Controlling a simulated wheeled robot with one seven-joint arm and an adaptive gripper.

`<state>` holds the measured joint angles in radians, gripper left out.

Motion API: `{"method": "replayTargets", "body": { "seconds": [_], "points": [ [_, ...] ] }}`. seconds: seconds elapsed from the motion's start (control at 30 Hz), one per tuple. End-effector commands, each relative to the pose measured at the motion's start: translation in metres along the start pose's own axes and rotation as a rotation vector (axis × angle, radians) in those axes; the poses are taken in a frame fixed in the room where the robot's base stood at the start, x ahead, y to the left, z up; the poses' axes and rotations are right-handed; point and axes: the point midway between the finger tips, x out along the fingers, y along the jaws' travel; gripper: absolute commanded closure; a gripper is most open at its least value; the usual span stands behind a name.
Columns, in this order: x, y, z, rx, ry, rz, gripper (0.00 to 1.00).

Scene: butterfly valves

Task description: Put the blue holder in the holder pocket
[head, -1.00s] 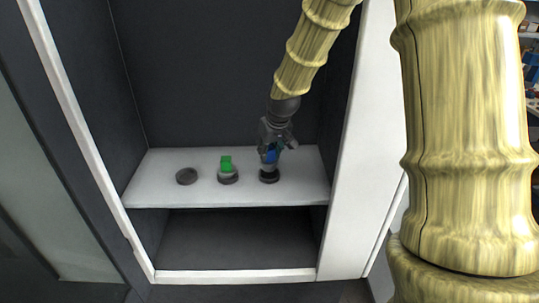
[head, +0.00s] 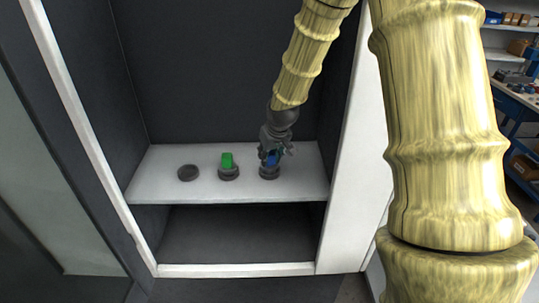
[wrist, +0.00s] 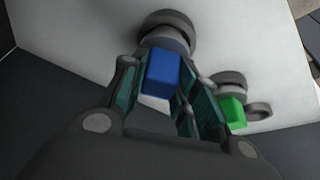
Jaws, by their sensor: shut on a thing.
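The blue holder (head: 271,160) has a blue block on top of a grey round body. My gripper (head: 270,154) points down from above and is shut on the block. In the wrist view the blue block (wrist: 163,73) sits between the fingers, with its grey body below. The holder is upright over the right-hand dark ring pocket (head: 269,174), which also shows in the wrist view (wrist: 170,20). The body appears to be at or in this ring; the exact depth is hidden.
The white shelf (head: 160,158) also bears a green holder (head: 227,161) in the middle ring and an empty dark ring (head: 188,173) at the left. Dark walls close the niche behind and at the sides. A white frame post (head: 345,200) stands right.

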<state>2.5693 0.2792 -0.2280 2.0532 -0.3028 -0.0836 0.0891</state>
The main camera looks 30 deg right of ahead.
Motion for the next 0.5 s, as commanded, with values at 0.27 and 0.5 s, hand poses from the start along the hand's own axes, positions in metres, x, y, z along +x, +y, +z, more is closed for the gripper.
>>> {"method": "replayTargets", "body": {
  "seconds": [0.27, 0.5],
  "points": [
    [0.0020, 0.0000, 0.0009, 0.000, 0.000, 0.000, 0.48],
    [0.0018, 0.0001, 0.0009, 0.000, 0.000, 0.000, 0.48]
  ]
}}
